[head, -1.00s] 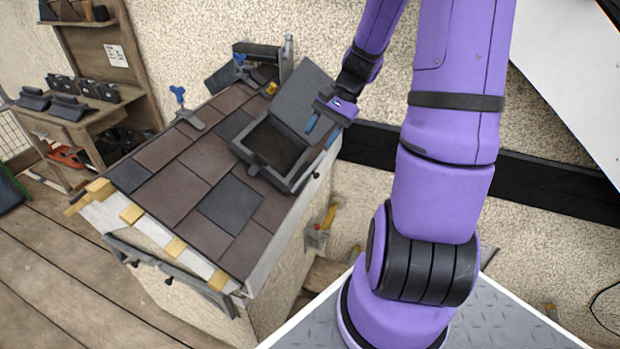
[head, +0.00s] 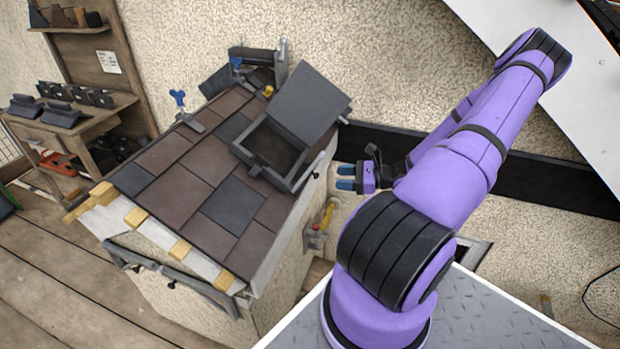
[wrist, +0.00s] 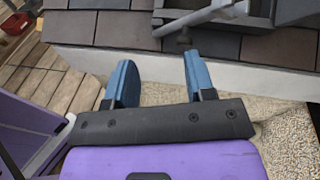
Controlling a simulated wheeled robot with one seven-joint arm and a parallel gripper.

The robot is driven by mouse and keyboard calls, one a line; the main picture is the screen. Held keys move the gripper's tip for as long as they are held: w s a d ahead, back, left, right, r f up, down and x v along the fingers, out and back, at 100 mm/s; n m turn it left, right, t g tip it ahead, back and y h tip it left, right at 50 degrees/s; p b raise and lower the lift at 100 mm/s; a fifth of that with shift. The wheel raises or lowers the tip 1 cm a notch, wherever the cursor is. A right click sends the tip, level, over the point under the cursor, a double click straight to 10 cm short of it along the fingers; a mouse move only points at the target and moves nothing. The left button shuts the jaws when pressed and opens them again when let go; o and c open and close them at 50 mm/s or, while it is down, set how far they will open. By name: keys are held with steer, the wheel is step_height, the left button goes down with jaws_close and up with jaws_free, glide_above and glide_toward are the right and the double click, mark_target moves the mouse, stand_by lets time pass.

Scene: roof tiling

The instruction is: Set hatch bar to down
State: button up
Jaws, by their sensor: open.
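The roof hatch has a dark grey frame (head: 257,165) set in the tiles, and its lid (head: 310,100) stands raised and tilted back. A light grey bar (head: 309,172), which looks like the hatch bar, lies slanted along the frame's right side. In the wrist view the bar (wrist: 205,15) runs slanted across the top, with a small peg below it. My gripper (head: 345,177) has blue fingers and is open and empty, to the right of the bar and apart from it. In the wrist view the open fingers (wrist: 158,78) point toward the roof edge, below the bar.
The tiled roof model (head: 175,190) has clamps with blue handles at its upper edge. A yellow-handled tool (head: 326,215) hangs on its right side. A wooden bench (head: 75,130) with dark tiles stands at the left. A black rail (head: 540,180) runs along the wall behind my arm.

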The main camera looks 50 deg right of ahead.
mark_target(316, 178)
steer(key=w+f+m+t+h, duration=0.1)
steer(key=w, duration=0.2)
steer(key=w+a+f+m+t+h, duration=0.1)
steer(key=w+m, duration=0.1)
steer(key=w, duration=0.1)
steer(key=w+a+f+m+t, duration=0.1)
steer(key=w, duration=0.2)
steer(key=shift+w+f+h, duration=0.15)
steer(key=shift+f+h, duration=0.15)
steer(key=shift+h, duration=0.1)
steer(key=shift+c, duration=0.5)
jaws_close()
